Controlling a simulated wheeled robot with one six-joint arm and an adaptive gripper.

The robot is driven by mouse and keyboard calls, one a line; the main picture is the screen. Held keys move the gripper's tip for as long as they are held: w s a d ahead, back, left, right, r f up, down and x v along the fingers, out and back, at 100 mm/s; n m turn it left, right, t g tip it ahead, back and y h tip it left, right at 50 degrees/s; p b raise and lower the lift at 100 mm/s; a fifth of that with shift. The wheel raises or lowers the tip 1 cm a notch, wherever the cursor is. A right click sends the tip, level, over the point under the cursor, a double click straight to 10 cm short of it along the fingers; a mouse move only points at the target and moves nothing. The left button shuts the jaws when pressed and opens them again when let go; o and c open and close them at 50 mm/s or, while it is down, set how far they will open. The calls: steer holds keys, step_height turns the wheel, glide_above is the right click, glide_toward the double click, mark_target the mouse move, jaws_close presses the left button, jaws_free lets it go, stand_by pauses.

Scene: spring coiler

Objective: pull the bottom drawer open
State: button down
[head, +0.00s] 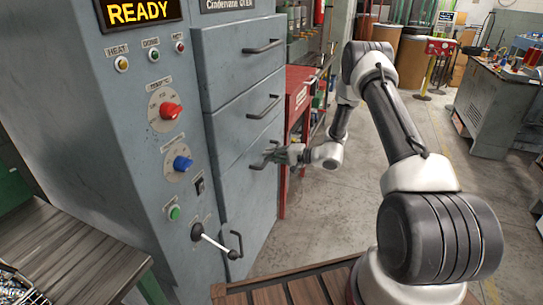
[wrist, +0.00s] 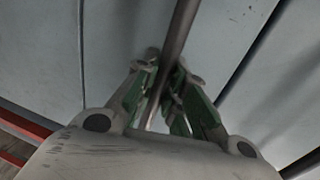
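The grey cabinet's side carries a stack of drawers with bar handles. In the wrist view the dark handle bar (wrist: 179,30) runs between the two green-padded fingers of my gripper (wrist: 168,78). The fingers are drawn in close around the bar and look shut on it. The exact contact at the pads is partly hidden.
A slatted wooden surface (head: 285,292) lies in front. The floor to the right (head: 335,210) is clear.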

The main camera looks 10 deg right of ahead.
steer(key=f+v, duration=0.3)
steer(key=v, duration=1.2)
steer(key=d+f+v, duration=0.1)
steer(key=f+v, duration=0.2)
steer(key=v, duration=1.3)
steer(key=shift+s+d+f, duration=0.25)
steer(key=shift+s, duration=0.25)
steer(key=c, duration=1.5)
jaws_free()
steer(key=shift+o, duration=0.2)
steer(key=v, duration=1.2)
